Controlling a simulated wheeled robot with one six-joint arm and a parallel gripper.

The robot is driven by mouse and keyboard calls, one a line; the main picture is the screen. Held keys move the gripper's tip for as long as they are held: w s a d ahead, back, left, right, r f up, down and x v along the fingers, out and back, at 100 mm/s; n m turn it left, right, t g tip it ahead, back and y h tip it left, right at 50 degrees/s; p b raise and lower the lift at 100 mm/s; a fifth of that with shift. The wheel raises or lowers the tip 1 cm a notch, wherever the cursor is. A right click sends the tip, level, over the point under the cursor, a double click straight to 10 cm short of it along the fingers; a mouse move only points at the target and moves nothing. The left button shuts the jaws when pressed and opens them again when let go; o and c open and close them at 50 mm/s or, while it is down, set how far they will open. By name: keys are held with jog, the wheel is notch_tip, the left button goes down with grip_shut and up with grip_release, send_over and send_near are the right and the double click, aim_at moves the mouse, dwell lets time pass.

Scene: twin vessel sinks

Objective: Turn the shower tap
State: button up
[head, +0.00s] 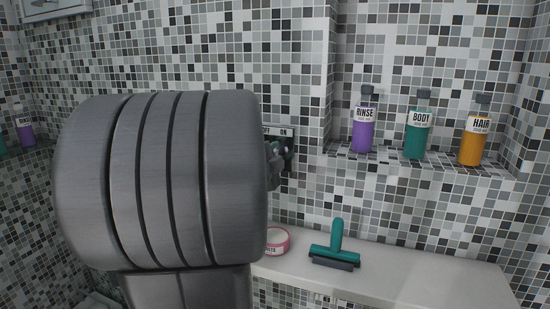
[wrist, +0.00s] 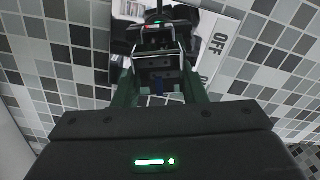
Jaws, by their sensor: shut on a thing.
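The shower tap's white label plate shows in the wrist view (wrist: 222,48) with the word OFF, and in the head view (head: 284,133) with ON partly visible. My gripper (wrist: 158,68) reaches toward the plate, its dark green fingers on either side of the tap's metal handle. It is shut on the tap handle (wrist: 160,45); the exact contact is hard to make out among the dark parts. In the head view my large grey arm link hides most of the tap and gripper. Only a small dark green and metal piece shows at its right edge.
A tiled shelf holds a purple RINSE bottle (head: 363,130), a green BODY bottle (head: 418,130) and an orange HAIR bottle (head: 473,135). On the white ledge (head: 410,280) below are a green squeegee (head: 335,245) and a pink round tin (head: 278,240). Mosaic-tiled wall surrounds the tap.

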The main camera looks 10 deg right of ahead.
dwell(0.3)
jog(key=o, duration=1)
jog(key=p+v, duration=0.1)
jog(key=v, duration=1.3)
jog(key=shift+w, duration=0.1)
jog(key=b+x, duration=0.1)
jog(key=x, duration=1.3)
